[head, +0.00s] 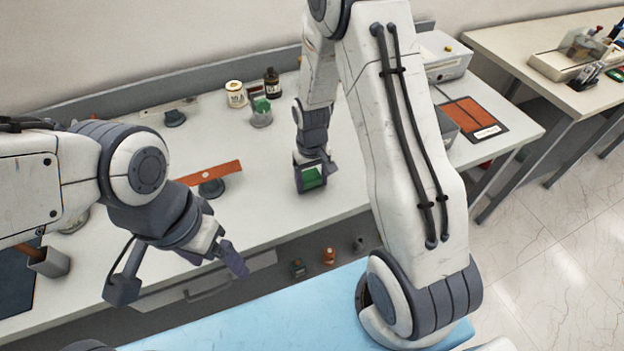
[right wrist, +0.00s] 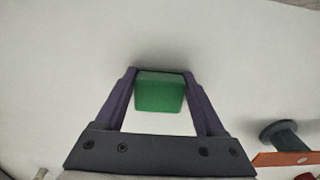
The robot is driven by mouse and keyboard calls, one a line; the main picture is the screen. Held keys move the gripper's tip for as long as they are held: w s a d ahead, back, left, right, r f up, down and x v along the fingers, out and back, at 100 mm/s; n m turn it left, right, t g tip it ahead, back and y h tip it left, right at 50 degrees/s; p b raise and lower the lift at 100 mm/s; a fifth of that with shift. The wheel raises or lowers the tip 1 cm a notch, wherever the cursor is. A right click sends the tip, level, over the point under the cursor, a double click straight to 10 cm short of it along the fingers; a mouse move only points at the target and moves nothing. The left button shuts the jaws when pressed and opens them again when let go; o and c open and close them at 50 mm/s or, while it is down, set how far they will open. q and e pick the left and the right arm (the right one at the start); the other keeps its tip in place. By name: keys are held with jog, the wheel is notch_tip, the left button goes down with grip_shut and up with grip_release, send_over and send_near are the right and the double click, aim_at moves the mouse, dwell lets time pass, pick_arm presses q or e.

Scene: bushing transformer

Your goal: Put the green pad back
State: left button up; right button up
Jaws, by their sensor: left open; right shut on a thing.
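The green pad (right wrist: 160,93) is a small green block held between the two fingers of my right gripper (right wrist: 160,92) in the right wrist view. In the head view my right gripper (head: 312,172) is over the white bench, with the green pad (head: 312,177) showing between its fingers. I cannot tell whether the pad touches the bench. My left gripper (head: 235,259) is open and empty, in front of the bench's near edge. A clear cup with something green in it (head: 261,113) stands further back on the bench.
An orange strip (head: 210,173) on a dark round base is left of my right gripper. A white jar (head: 236,94) and a dark bottle (head: 272,83) stand at the back. An orange panel (head: 468,118) lies at the right. The bench (head: 262,200) is clear around my right gripper.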

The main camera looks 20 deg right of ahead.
aim_at(312, 179)
jog(key=shift+f, duration=0.1)
jog(key=shift+f, duration=0.15)
jog(key=o, duration=1.4)
jog(key=shift+r, duration=0.2)
jog(key=shift+r, duration=0.2)
notch_tip(312, 179, up, 12)
jog(key=shift+w+f+b, duration=0.1)
jog(key=shift+f+b, duration=0.05)
jog(key=shift+b, duration=0.75)
